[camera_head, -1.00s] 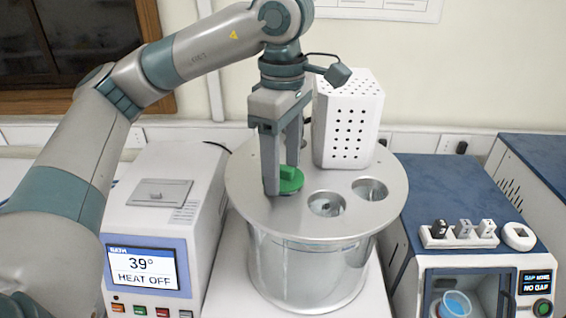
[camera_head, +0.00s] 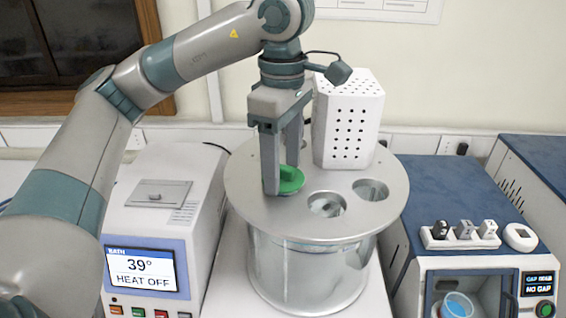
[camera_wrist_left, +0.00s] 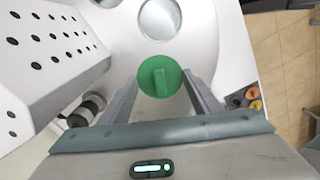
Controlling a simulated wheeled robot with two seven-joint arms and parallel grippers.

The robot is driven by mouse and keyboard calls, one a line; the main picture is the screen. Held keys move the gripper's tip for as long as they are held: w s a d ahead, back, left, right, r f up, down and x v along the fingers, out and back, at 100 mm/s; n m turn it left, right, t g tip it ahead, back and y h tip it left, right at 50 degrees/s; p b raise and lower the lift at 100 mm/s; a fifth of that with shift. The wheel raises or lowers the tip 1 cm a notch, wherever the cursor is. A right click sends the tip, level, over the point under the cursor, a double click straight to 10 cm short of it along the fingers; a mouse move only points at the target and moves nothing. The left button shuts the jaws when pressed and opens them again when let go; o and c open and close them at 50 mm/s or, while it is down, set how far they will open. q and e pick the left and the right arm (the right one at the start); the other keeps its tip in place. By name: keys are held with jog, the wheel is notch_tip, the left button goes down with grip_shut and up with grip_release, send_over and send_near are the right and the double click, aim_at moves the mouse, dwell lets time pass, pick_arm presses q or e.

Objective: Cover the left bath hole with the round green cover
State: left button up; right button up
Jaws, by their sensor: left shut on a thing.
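The round green cover (camera_head: 291,181) sits at the top of the metal bath (camera_head: 262,205), on the left side of its lid. In the left wrist view the cover (camera_wrist_left: 159,77) shows as a green disc with a raised grip bar between the fingers. My left gripper (camera_head: 281,188) points straight down and is shut on the cover's grip. The left bath hole is not visible; the cover and fingers hide that spot, and I cannot tell whether the cover rests fully flat. Two open holes show to the right, a middle one (camera_head: 327,204) and a right one (camera_head: 370,190). My right gripper is out of view.
A white perforated housing (camera_head: 347,120) stands on the back of the lid, close to my gripper. A heater unit with a screen (camera_head: 142,268) stands left. A blue-topped machine (camera_head: 450,205) with small items on it stands right. A wall is behind.

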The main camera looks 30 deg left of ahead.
aim_at(282, 167)
pick_arm(q)
jog(key=shift+b, duration=0.3)
dwell(0.5)
jog(key=shift+f+b, duration=0.55)
jog(key=o, duration=0.8)
jog(key=shift+c, duration=0.2)
notch_tip(282, 167, up, 11)
jog(key=p, duration=0.8)
jog(key=shift+s, duration=0.15)
dwell(1.1)
